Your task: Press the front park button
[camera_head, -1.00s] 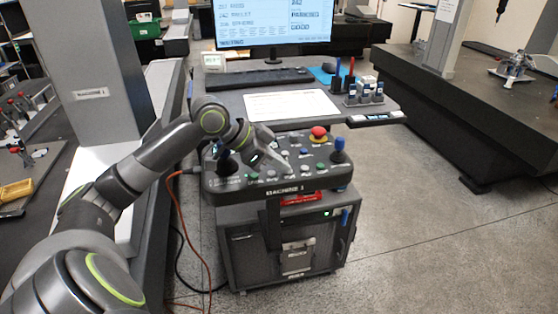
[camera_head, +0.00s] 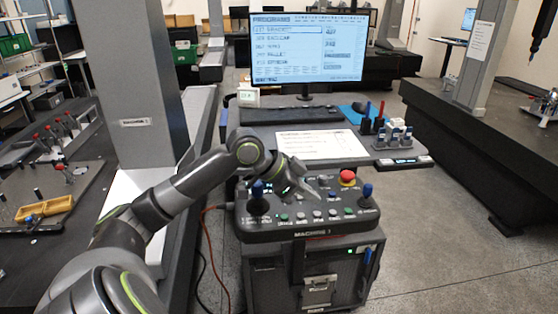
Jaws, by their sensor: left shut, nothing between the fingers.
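The control panel (camera_head: 310,232), marked "MACHINE 1", stands on a dark cabinet. It carries a front row of small green and pale buttons (camera_head: 317,214), a red mushroom button (camera_head: 347,177) and two blue-topped joysticks. The labels are too small to read, so I cannot tell which button is the front park button. My left gripper (camera_head: 318,193) is shut and empty. It is over the middle of the panel, near its buttons, and hides some of them. I cannot tell whether it touches the panel. My right gripper is not in view.
Behind the panel is a desk with a monitor (camera_head: 307,47), a keyboard (camera_head: 305,114), a white sheet (camera_head: 312,144) and a small rack of tools (camera_head: 395,138). A grey column (camera_head: 135,75) stands at left. Floor at right is clear.

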